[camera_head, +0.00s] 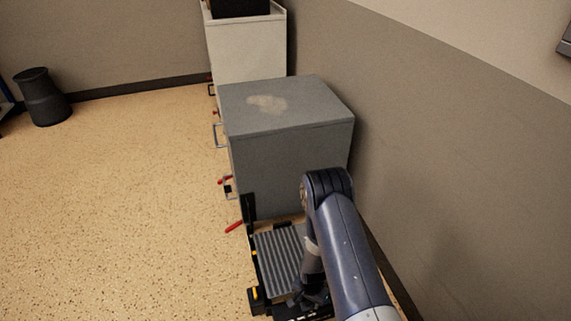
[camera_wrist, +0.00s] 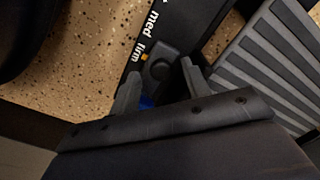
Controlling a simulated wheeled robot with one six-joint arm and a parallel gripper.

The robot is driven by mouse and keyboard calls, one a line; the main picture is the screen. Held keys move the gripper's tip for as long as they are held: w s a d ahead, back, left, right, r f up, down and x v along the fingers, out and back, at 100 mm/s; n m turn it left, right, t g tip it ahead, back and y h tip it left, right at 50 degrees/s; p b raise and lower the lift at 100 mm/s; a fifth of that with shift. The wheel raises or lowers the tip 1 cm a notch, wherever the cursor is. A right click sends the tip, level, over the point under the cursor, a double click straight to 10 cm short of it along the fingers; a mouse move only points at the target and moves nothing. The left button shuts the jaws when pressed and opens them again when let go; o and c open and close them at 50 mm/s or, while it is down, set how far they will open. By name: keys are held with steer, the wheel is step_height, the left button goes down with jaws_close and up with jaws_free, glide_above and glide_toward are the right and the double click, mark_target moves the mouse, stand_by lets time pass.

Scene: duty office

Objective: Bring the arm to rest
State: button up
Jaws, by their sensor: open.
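My arm reaches forward and bends at the elbow, folding down at the bottom of the head view. My gripper (camera_head: 314,299) is low, close above my own ribbed deck, and small and dark in the head view. In the wrist view, my gripper (camera_wrist: 160,80) shows two grey fingers spread apart. No object is held between them. A dark bar with white lettering and a small blue spot lie behind the fingers. Whether the fingers touch anything beneath cannot be told.
A grey cabinet (camera_head: 290,155) with a pale patch on top stands just ahead, its handles facing left. A white cabinet (camera_head: 247,50) bearing a black box (camera_head: 240,7) stands behind. A wall (camera_head: 450,160) runs close on the right. A dark bin (camera_head: 42,98) stands far left; the floor (camera_head: 120,200) between is clear.

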steer(key=shift+a+p, duration=0.3)
steer(key=shift+a, duration=0.15)
steer(key=shift+s+a, duration=0.2)
steer(key=shift+a, duration=0.2)
steer(key=shift+d, duration=0.1)
